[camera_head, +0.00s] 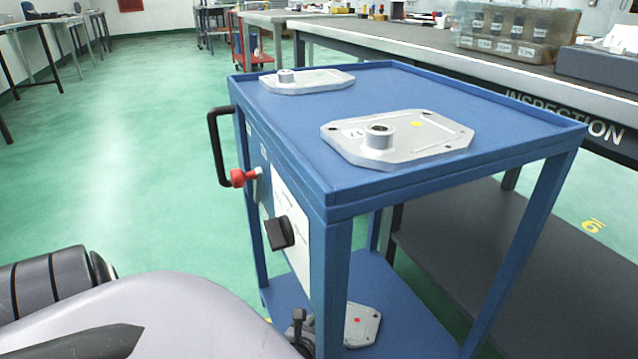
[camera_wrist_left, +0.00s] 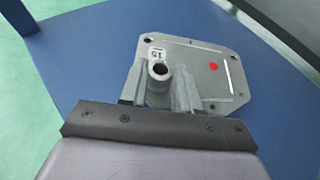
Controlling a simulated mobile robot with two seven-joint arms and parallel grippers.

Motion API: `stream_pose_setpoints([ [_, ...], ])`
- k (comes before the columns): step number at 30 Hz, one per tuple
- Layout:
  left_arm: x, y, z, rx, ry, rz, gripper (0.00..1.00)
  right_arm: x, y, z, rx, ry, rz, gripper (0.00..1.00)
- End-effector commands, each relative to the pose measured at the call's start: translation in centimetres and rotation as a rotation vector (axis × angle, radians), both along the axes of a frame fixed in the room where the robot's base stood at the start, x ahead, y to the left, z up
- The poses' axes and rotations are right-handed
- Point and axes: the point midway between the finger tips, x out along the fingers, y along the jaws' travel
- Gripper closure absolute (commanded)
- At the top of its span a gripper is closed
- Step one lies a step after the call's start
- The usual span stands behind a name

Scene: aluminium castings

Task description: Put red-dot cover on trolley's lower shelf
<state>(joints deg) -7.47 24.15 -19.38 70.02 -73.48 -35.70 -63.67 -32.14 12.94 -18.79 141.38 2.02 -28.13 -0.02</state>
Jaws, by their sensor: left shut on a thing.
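The red-dot cover (camera_head: 362,326) is a grey metal plate on the lower shelf (camera_head: 400,318) of the blue trolley, partly hidden behind a trolley leg in the head view. In the left wrist view the cover (camera_wrist_left: 205,72) shows its red dot, a small label and a round boss. My left gripper (camera_wrist_left: 158,90) has its two fingers on either side of the boss, shut on it. The gripper (camera_head: 302,335) is partly hidden by the leg in the head view. The cover appears to lie flat on or just above the shelf (camera_wrist_left: 85,60); I cannot tell which. My right gripper is not in view.
The trolley's top shelf (camera_head: 300,115) holds a yellow-dot cover (camera_head: 440,135) and another cover (camera_head: 325,80). A black handle (camera_head: 213,145) and a red knob (camera_head: 238,177) stick out on the trolley's left side. The inspection bench (camera_head: 420,45) stands close behind the trolley.

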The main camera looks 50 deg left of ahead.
Motion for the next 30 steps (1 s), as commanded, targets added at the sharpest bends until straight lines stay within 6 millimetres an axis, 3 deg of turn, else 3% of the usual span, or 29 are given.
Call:
stream_pose_setpoints([
  [12,0.13,0.05,-0.3,-0.001,-0.004,0.002,1.0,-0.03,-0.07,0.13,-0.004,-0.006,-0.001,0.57],
  [13,0.04,0.02,-0.36,-0.001,-0.001,0.002,0.59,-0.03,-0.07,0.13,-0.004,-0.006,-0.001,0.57],
  [15,0.04,0.02,-0.34,-0.001,-0.001,0.002,0.43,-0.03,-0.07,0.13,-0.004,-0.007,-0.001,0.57],
  [30,0.07,0.14,0.17,0.0,0.0,-0.001,0.43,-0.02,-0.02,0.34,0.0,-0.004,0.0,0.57],
])
